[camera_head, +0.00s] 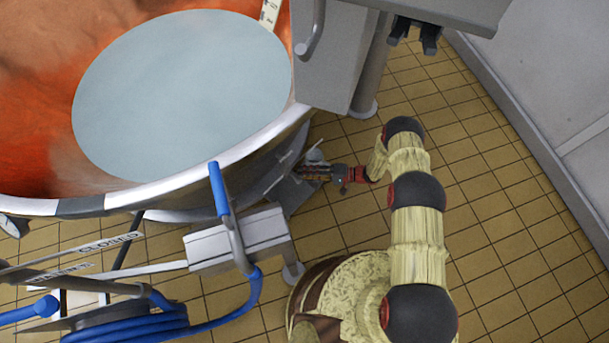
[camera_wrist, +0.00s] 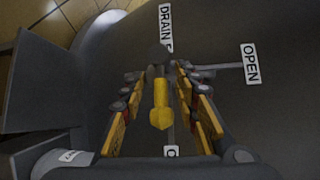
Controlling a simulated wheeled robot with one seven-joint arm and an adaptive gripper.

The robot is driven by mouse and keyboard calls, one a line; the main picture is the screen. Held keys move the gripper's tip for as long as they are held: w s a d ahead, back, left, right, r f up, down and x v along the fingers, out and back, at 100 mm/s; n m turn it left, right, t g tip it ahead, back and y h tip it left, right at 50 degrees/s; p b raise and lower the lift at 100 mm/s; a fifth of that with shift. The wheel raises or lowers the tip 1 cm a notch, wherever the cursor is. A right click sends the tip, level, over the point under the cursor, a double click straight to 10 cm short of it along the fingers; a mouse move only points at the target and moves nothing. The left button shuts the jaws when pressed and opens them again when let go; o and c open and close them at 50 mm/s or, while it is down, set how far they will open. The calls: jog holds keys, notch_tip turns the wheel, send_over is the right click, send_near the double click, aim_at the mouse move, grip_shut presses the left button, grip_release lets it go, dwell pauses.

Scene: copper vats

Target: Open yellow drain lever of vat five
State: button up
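The yellow drain lever (camera_wrist: 160,103) hangs from a dark round pivot (camera_wrist: 161,56) in the wrist view. Its knobbed end points down the picture, towards a partly hidden label starting with "C" (camera_wrist: 171,151). An "OPEN" label (camera_wrist: 250,64) sits to the right, and a "DRAIN" label (camera_wrist: 165,26), its number hidden, is above the pivot. My gripper (camera_wrist: 160,85) is open, one finger on each side of the lever, with gaps visible. In the head view my gripper (camera_head: 303,173) reaches in low beside the vat (camera_head: 240,148); the lever cannot be made out there.
A grey cabinet (camera_head: 335,60) and post stand close above my arm. Tiled floor (camera_head: 500,220) is free on the right up to the wall.

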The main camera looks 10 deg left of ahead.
jog(key=shift+a, duration=0.3)
jog(key=shift+c, duration=0.5)
jog(key=c, duration=0.6)
grip_shut()
jog(key=shift+s+f, duration=0.1)
jog(key=shift+f, duration=0.05)
